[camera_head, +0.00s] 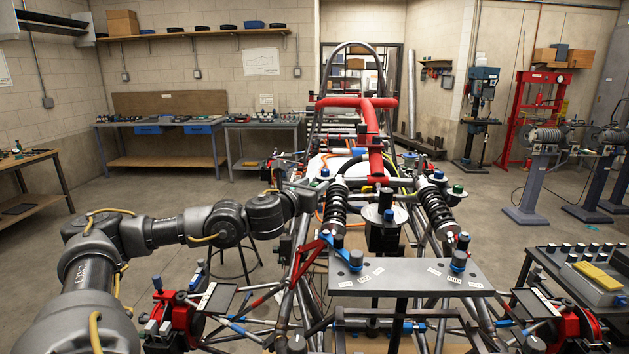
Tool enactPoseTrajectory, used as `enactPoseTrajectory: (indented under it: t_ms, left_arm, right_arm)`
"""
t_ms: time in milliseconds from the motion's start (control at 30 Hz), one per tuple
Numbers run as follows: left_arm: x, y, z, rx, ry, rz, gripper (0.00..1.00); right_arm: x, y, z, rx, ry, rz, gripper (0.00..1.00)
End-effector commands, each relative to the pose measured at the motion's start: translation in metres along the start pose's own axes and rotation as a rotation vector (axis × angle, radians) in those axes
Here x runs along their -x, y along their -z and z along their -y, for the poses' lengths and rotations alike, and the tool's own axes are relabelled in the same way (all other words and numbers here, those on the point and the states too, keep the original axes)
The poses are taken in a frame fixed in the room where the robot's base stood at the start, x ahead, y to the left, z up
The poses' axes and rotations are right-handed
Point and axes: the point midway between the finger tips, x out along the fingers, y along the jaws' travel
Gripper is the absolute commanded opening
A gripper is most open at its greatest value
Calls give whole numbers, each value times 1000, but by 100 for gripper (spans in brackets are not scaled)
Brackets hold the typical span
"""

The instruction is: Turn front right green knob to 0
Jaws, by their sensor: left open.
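A green-topped knob (457,189) sits at the right of the tube chassis (335,75), beside the right coil spring shock (437,212). Its scale and pointer are too small to read. My left arm reaches in from the left, and its gripper (312,194) is over the left side of the chassis, left of the left shock (336,205). The gripper is open, its fingers small and partly lost against the chassis parts. It is well apart from the green knob, with both shocks between them. My right gripper is not in view.
A grey plate (400,277) with blue knobs and labels spans the chassis front. Red clamp-like units stand at the lower left (172,316) and lower right (572,328). A bench with a yellow-topped box (598,277) is at the right. Red tubing (372,140) rises mid-chassis.

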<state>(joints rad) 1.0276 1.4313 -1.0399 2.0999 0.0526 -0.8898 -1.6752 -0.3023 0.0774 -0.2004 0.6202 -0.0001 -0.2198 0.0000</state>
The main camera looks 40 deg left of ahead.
Motion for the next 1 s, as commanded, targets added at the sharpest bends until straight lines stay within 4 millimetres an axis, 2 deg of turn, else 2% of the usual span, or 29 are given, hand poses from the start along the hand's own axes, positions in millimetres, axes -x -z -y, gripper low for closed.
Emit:
enactPoseTrajectory:
  t_ms: [133,433,767,1000]
  left_arm:
    - [-10,0,0,0,0,-1,43]
    - [-12,1,0,-1,0,0,43]
    - [-11,0,0,-1,0,0,0]
    - [-11,1,-1,-1,21,1,0]
  right_arm:
    - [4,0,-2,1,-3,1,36]
    - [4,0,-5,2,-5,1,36]
    - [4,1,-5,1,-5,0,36]
    - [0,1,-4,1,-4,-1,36]
